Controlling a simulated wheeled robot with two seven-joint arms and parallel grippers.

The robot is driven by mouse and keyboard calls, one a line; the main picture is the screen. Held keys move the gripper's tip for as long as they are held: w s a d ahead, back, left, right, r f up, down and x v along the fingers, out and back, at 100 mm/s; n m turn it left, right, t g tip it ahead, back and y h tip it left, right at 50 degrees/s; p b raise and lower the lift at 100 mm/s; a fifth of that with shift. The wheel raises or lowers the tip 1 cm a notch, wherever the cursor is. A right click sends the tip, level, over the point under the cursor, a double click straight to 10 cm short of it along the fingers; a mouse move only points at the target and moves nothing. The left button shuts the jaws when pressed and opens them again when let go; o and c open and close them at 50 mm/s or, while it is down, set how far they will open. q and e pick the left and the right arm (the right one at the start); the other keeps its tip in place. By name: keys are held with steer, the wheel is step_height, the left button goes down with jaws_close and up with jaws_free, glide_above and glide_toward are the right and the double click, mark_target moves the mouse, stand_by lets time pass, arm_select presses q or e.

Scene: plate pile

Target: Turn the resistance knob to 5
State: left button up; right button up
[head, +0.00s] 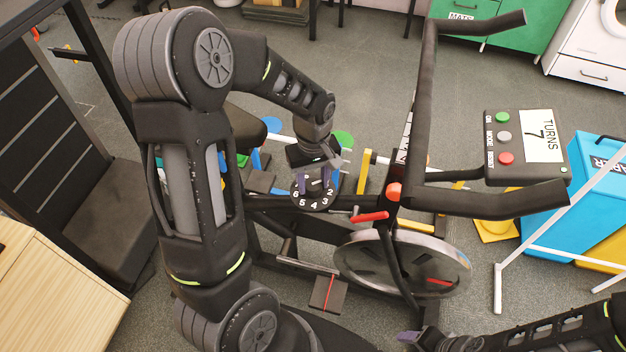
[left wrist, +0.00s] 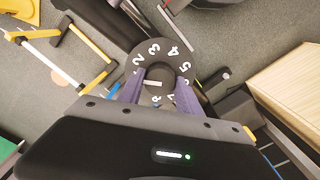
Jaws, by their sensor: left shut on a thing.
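The resistance knob is a black round dial (head: 318,206) with white numbers, on the frame of an exercise bike (head: 262,202). The numbers 2 to 6 show on its near side in the head view. In the left wrist view the dial (left wrist: 177,60) lies between and beyond the fingers, with a white mark on its hub; I cannot tell which number is set. My left gripper (head: 315,183) is over the dial from above, its purple fingers (left wrist: 159,92) shut on the knob's hub. My right gripper (head: 408,338) shows only partly at the bottom edge; its jaw opening is unclear.
The black handlebar (head: 425,95) rises right of the dial. A console (head: 526,147) reading "TURNS 7" has three buttons. A red lever (head: 370,216) and the flywheel (head: 405,265) are close by. A blue box (head: 575,190) and white rails stand right. A wooden cabinet (head: 50,290) is at left.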

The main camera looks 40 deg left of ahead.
arm_select(q)
steer(key=m, duration=0.8)
steer(key=m+p, duration=0.1)
steer(key=m, duration=0.7)
steer(key=shift+r+p, duration=0.1)
steer(key=shift+p, duration=0.3)
steer(key=m+p, duration=0.1)
steer(key=m, duration=0.2)
steer(key=shift+m, duration=0.3)
steer(key=m+p, duration=0.1)
steer(key=m, duration=0.2)
steer(key=shift+m, duration=0.3)
steer(key=m+p, duration=0.2)
steer(key=m, duration=0.2)
steer(key=shift+m+p, duration=0.55)
steer(key=shift+m, duration=0.75)
